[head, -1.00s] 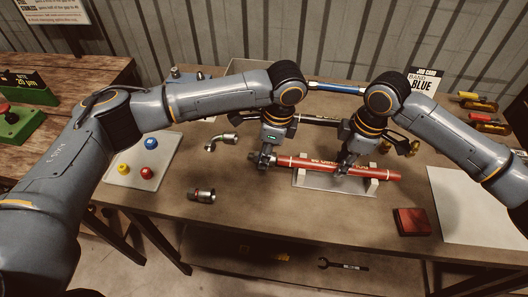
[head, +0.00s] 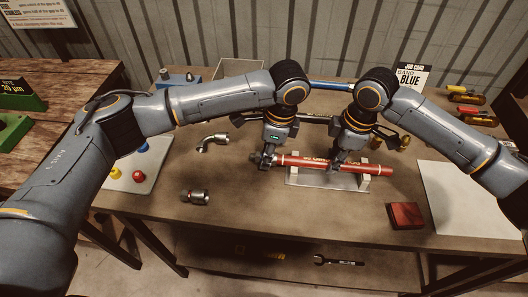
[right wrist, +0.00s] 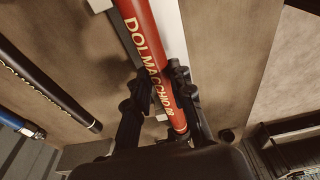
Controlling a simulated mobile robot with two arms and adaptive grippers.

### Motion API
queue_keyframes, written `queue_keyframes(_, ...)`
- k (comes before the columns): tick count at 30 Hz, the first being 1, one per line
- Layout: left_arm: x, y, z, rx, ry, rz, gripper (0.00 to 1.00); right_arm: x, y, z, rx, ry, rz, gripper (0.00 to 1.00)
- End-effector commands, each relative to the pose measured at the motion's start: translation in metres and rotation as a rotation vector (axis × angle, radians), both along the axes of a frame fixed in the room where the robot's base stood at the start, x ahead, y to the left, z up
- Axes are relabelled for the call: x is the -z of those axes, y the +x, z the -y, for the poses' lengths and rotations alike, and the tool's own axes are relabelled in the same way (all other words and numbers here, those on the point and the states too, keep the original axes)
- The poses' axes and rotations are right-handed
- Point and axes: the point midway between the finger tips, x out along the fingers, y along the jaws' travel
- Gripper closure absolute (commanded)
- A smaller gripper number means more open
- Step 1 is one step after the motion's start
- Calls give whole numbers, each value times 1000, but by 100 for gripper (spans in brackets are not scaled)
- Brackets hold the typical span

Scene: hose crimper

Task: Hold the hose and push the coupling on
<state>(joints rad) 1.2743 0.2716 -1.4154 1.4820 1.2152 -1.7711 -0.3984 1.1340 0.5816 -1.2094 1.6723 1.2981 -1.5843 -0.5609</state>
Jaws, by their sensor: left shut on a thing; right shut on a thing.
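The red hose (head: 308,161) with pale lettering lies on white supports on a light plate. My right gripper (head: 337,161) is shut around it near its middle. In the right wrist view, the fingers (right wrist: 160,98) stand on both sides of the hose (right wrist: 150,45). My left gripper (head: 264,161) is shut at the hose's left end, on a small dark metal coupling (head: 258,158). The fingers hide most of this coupling, so I cannot tell how far it sits on the hose.
A loose straight fitting (head: 195,196) and an elbow fitting (head: 214,141) lie left of the hose. A red block (head: 405,215) and a pale sheet (head: 462,205) lie to the right. The front middle of the table is clear.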

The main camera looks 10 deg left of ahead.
Motion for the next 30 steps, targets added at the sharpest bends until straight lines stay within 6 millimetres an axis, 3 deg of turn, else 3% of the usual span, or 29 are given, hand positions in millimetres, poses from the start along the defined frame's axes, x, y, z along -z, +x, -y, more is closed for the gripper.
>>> queue_keyframes(13,0,-1,15,6,-10,1,100,0,-1,-3,-6,6,-1,100)
queue_keyframes(14,0,-1,15,6,-10,1,66,0,-1,-3,-6,6,-1,100)
queue_keyframes(18,0,-1,14,5,-7,0,41,0,-1,-3,-5,6,-1,100)
queue_keyframes(30,-8,0,14,3,-4,0,41,0,-1,-2,-3,5,-2,100)
